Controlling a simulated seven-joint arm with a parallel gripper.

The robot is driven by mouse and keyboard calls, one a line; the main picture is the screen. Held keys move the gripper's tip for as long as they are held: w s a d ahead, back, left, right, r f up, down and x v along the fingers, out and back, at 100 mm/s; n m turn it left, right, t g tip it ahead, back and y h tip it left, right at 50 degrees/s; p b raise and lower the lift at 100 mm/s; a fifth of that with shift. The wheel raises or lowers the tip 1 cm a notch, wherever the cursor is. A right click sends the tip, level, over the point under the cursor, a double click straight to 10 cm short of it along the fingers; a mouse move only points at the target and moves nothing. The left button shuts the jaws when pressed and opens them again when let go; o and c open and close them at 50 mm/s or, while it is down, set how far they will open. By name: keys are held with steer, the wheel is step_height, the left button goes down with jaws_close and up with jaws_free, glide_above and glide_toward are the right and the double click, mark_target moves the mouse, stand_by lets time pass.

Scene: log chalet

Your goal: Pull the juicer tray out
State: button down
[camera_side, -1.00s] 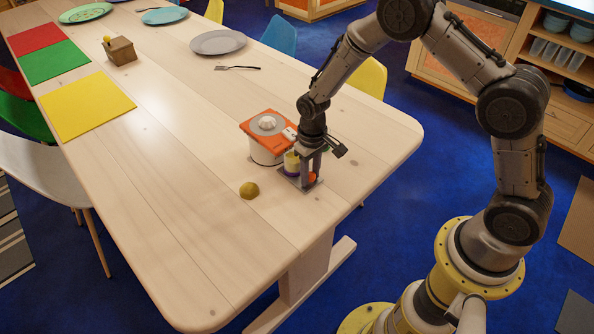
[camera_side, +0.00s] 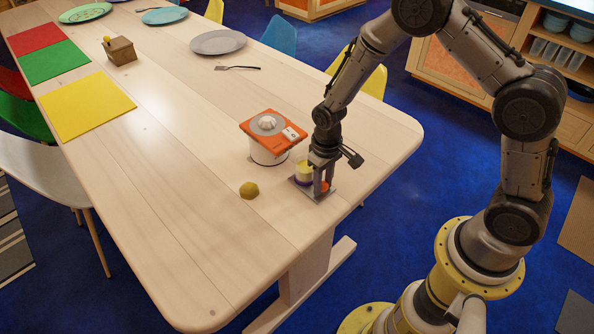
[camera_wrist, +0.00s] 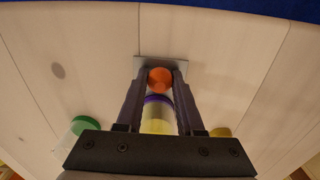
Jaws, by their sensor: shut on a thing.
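The juicer (camera_side: 267,153) stands on the table, with a white body and an orange top carrying a pale reamer. Its flat grey tray (camera_side: 309,192) lies on the table at the juicer's lower right and also shows in the wrist view (camera_wrist: 160,61). A pale yellow cup with a purple band (camera_side: 303,171) stands on the tray. An orange round knob (camera_wrist: 160,80) is at the tray's outer end. My gripper (camera_side: 321,188) points down, shut on the knob with one finger on each side. The tray's edge nearest the juicer is partly hidden.
A yellow-brown lump (camera_side: 249,190) lies left of the tray. The wrist view shows a green-topped item (camera_wrist: 85,124) at lower left. The table edge (camera_side: 385,175) is close on the right. Mats, plates, a fork (camera_side: 237,67) and a wooden box (camera_side: 119,50) are farther back.

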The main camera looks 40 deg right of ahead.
steer(key=shift+s, duration=1.2)
steer(key=c, duration=0.6)
jaws_free()
steer(key=shift+o, duration=0.2)
steer(key=shift+r, duration=0.15)
steer(key=shift+r, duration=2.9)
